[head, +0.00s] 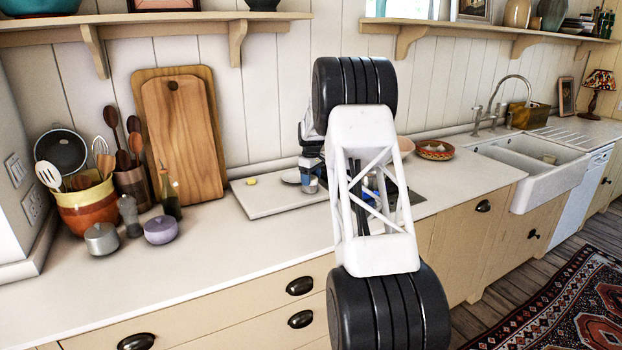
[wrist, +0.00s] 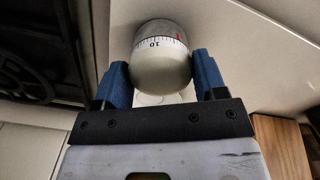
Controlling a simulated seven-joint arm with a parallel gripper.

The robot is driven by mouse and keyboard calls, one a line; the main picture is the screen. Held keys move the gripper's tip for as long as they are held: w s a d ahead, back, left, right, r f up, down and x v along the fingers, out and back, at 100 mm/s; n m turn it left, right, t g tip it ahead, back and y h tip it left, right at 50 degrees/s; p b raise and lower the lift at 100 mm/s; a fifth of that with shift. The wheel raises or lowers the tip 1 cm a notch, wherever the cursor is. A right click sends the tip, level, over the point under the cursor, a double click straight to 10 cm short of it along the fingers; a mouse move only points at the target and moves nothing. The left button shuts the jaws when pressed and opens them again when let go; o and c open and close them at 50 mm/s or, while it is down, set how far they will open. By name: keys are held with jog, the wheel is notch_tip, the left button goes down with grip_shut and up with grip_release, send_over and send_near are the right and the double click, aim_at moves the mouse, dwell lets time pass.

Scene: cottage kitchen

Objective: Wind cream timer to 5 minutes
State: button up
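The cream timer (wrist: 160,68) shows in the wrist view, with a rounded cream body, a white scale band and a greyer far part. The number 10 on the scale faces the camera, and a red mark sits to its right. My gripper (wrist: 163,82) has one blue finger on each side of the timer. The fingers lie very close to its sides; I cannot tell whether both press on it. In the head view my arm hides most of the gripper, over the board on the counter, and the timer cannot be made out clearly there.
A pale board (head: 275,205) lies on the counter with a small yellow piece (head: 251,181) on it. Wooden cutting boards (head: 185,140) lean on the wall. A utensil pot (head: 88,205) and small lidded pots stand left. A patterned bowl (head: 435,150) and the sink (head: 530,165) are right.

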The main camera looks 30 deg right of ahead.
jog(key=shift+c, duration=0.3)
jog(key=shift+m, duration=1)
jog(key=o, duration=0.9)
jog(key=shift+o, duration=0.2)
jog(key=shift+r, duration=0.15)
jog(key=shift+r, duration=3.8)
